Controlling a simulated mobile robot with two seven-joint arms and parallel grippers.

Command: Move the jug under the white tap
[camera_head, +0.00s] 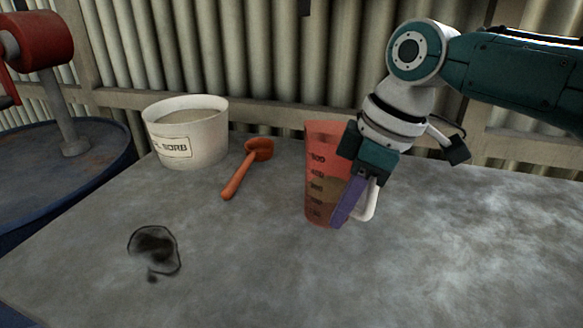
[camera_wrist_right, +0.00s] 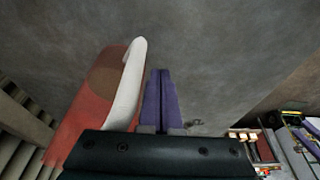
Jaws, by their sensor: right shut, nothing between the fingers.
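The jug (camera_head: 318,175) is a translucent red measuring jug with dark markings and a white handle (camera_head: 369,200). It stands upright on the grey table, with brownish contents visible low down. My right gripper (camera_head: 341,215) has purple fingers pointing down in front of the jug's handle side, hiding part of the jug and handle. In the right wrist view the closed fingers (camera_wrist_right: 160,80) sit beside the white handle (camera_wrist_right: 127,85), with nothing between them. The jug (camera_wrist_right: 85,115) is left of them there. I cannot tell whether fingers and handle touch. No white tap is visible. My left gripper is out of view.
A white tub (camera_head: 187,145) of pale material stands at the back left of the table (camera_head: 440,265). An orange scoop (camera_head: 240,175) lies between tub and jug. A dark stain (camera_head: 154,250) marks the front left. A blue drum (camera_head: 30,165) carries a red fixture (camera_head: 40,42). The table's right is clear.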

